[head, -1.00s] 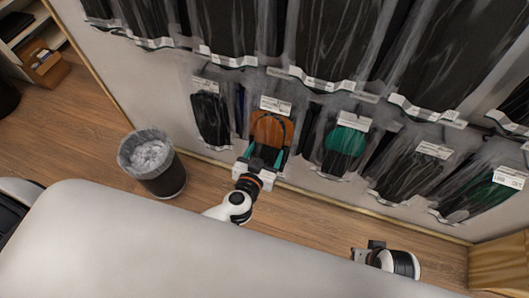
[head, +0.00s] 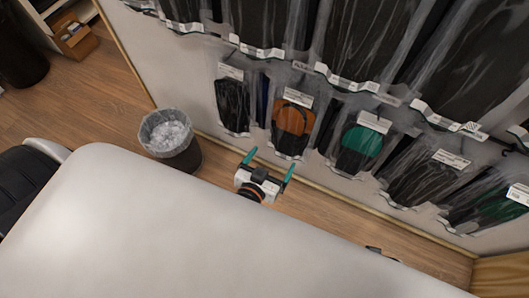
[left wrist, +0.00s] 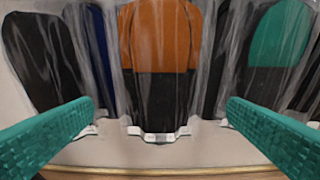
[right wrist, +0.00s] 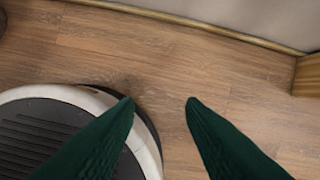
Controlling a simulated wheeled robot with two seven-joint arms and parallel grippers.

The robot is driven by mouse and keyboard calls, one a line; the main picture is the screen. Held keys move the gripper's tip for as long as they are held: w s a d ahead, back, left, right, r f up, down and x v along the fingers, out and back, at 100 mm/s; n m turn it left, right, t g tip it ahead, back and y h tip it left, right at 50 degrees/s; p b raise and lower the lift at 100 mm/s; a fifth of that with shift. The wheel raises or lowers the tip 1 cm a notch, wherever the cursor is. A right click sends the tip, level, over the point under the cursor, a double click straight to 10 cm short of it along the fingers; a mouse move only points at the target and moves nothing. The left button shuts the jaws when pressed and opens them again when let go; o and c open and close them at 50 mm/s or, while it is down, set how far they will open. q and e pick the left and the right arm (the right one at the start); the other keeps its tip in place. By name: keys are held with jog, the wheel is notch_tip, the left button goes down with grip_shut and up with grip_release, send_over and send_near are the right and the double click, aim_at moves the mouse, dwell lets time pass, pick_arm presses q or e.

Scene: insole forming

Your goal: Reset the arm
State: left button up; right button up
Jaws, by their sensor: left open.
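My left gripper (head: 268,168) is open and empty in the head view, in front of the wall of hanging insole packets and clear of them. In the left wrist view its two green fingers (left wrist: 158,112) stand wide apart, with an orange and black insole packet (left wrist: 162,65) behind the gap. My right gripper is mostly hidden behind my white body in the head view; only a small dark piece shows at the lower right. In the right wrist view its green fingers (right wrist: 161,102) are apart with bare floor between them.
Packets with black, orange (head: 293,122) and green (head: 361,140) insoles hang in rows on the wall. A lined waste bin (head: 170,138) stands at the wall's foot. Wooden floor (head: 100,90) is open at the left. A wooden block (right wrist: 307,75) stands at the right.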

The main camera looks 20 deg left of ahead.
pick_arm(q)
jog(key=shift+v, duration=2.3)
pick_arm(e)
jog(key=shift+s+f, duration=0.25)
jog(key=shift+f, duration=0.4)
jog(key=shift+s+f, duration=0.2)
jog(key=shift+f, duration=0.4)
pick_arm(q)
jog(key=shift+d, duration=0.1)
